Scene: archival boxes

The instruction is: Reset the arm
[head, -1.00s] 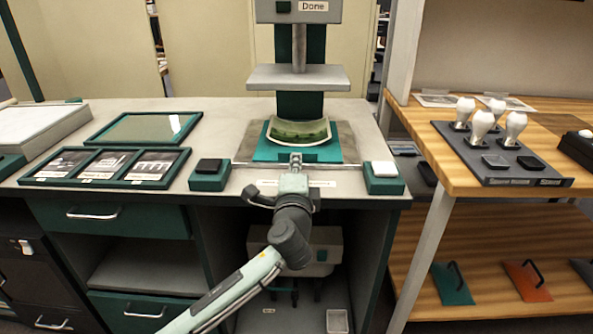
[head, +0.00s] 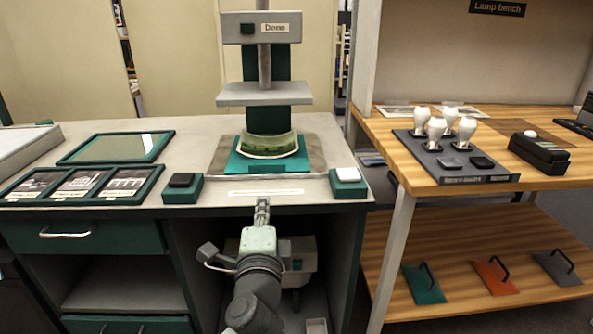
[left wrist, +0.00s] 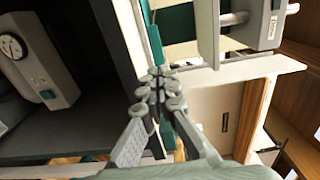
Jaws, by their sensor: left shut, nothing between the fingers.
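My left gripper (head: 262,206) is shut and empty. In the head view it is in front of the grey bench's front edge, below the press, with its arm coming up from the bottom. In the left wrist view its closed fingers (left wrist: 160,88) show in the middle, with nothing between them. My right gripper is in neither view.
The grey bench (head: 345,206) carries a press (head: 262,93) with a curved green-lined piece (head: 270,147) on a teal mat. Black (head: 181,180) and white (head: 348,174) pads flank the front edge. Open shelf space lies below. A wooden lamp bench (head: 405,168) stands at right.

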